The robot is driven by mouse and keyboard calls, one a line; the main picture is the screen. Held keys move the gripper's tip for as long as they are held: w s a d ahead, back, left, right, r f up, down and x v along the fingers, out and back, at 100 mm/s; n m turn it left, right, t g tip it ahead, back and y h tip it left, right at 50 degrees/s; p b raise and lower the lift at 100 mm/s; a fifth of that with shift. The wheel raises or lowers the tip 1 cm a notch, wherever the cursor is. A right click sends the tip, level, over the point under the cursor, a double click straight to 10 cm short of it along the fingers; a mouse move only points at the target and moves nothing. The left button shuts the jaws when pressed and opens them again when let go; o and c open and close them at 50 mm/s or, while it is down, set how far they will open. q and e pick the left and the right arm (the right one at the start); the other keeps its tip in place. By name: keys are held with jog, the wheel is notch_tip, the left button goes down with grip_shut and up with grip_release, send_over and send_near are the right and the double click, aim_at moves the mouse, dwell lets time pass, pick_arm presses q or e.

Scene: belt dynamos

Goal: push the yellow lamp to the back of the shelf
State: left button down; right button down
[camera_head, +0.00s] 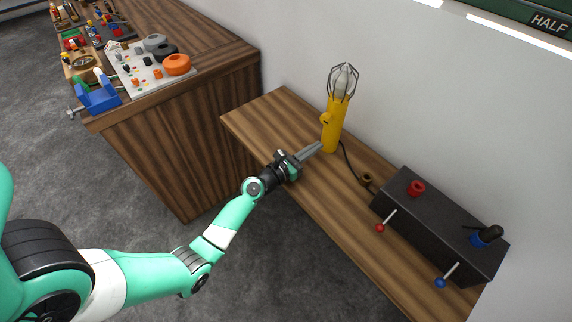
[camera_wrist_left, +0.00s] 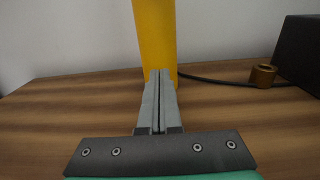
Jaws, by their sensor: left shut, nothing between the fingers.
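The yellow lamp (camera_head: 333,124) stands upright on the wooden shelf (camera_head: 286,110), near the wall, with a caged bulb on top. My left gripper (camera_head: 319,146) is shut and empty, low over the shelf, with its fingertips pointing at the lamp's base. In the left wrist view, the shut fingers (camera_wrist_left: 160,75) overlap the lower part of the lamp (camera_wrist_left: 155,35); they are at or very near it, and I cannot tell if they touch. A dark cord runs from the lamp's base to the right. My right gripper is not in view.
A black box (camera_head: 430,225) with red and blue levers sits on the shelf's right part. A small brown ring (camera_head: 366,180) lies on the cord before it; it also shows in the left wrist view (camera_wrist_left: 263,76). A wooden cabinet (camera_head: 185,130) with parts stands at left.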

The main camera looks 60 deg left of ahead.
pick_arm(q)
jog(key=p+v, duration=0.2)
jog(key=v, duration=1)
jog(key=shift+a, duration=0.1)
jog(key=shift+s, duration=0.45)
jog(key=shift+w, duration=0.1)
